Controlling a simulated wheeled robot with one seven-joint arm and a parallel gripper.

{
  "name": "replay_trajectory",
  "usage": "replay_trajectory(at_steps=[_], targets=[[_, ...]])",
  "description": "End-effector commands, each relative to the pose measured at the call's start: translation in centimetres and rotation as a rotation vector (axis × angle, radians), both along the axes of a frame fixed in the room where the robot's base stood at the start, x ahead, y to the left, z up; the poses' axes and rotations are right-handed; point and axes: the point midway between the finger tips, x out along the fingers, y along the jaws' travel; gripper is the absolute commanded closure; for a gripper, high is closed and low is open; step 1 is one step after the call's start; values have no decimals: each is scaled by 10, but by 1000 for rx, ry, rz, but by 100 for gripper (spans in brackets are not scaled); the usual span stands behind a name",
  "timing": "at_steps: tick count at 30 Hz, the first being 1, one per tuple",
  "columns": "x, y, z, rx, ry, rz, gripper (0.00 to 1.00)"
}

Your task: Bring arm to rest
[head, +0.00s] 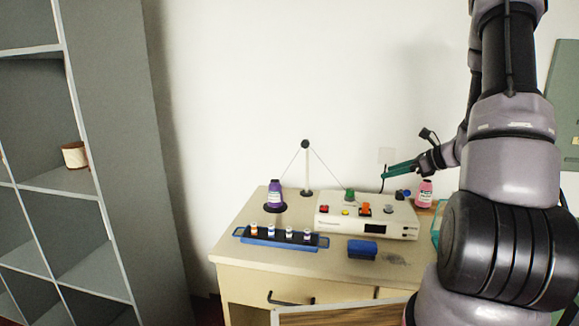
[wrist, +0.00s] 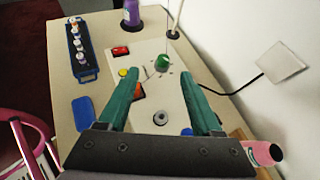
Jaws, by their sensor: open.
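My gripper (head: 388,171) hangs above the right part of the counter, over the white device, with its green fingers pointing left in the head view. In the wrist view my gripper (wrist: 155,88) has its two green fingers well apart with nothing held between them. The white device (head: 335,222) carries a green knob (head: 350,194), an orange piece (head: 365,208), a red button and a yellow button. The green knob (wrist: 162,63) shows beyond the fingertips in the wrist view. My arm hides the counter's right end in the head view.
A purple bottle (head: 274,194) stands at the counter's back left, and a pink bottle (head: 424,194) right of the device. A blue rack (head: 262,242) with several vials and a blue block (head: 362,249) lie in front. A thin post (head: 307,175) stands behind. Grey shelves are left.

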Motion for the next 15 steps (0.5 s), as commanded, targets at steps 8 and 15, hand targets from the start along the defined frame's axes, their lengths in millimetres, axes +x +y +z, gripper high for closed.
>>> replay_trajectory(at_steps=[8,15], targets=[[-56,91,101,-320,-169,448,34],[-127,138,159,-673,-337,802,34]])
